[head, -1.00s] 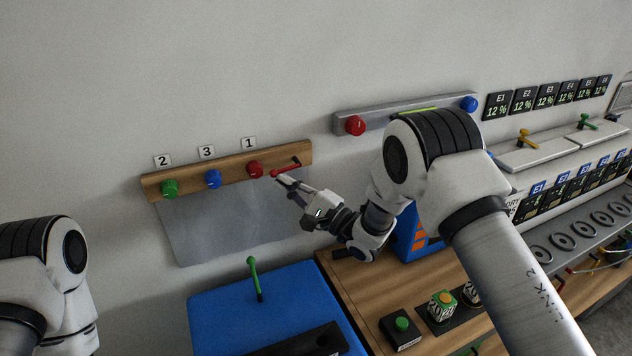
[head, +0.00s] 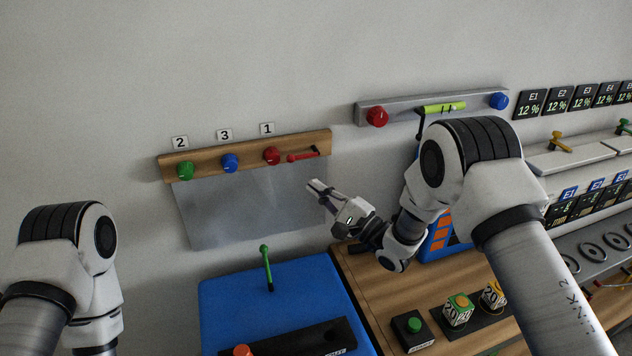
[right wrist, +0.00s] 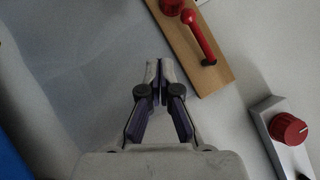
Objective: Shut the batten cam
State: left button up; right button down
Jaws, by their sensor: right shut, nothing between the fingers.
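The wooden batten (head: 245,157) is fixed to the wall, with a grey sheet (head: 250,210) hanging below it. The red cam lever (head: 303,156) is at the batten's right end, lying roughly along the batten, its ball end toward the red knob. In the right wrist view the lever (right wrist: 199,38) lies over the wood with a dark pivot at its lower end. My right gripper (head: 314,187) is shut and empty, just below and right of the lever, apart from it. My left arm shows at the lower left; its gripper is out of view.
The batten bears green (head: 185,170), blue (head: 230,162) and red (head: 271,155) knobs. A grey rail (head: 400,110) with red and blue knobs is on the wall to the right. Below are a blue box (head: 230,290) with a green lever (head: 266,265) and a wooden bench (head: 375,290).

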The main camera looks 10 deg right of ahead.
jog(key=a+f+b+v, duration=0.1)
jog(key=b+v, duration=0.1)
jog(key=v, duration=0.6)
jog(key=shift+s+f, duration=0.2)
jog(key=shift+s, duration=0.25)
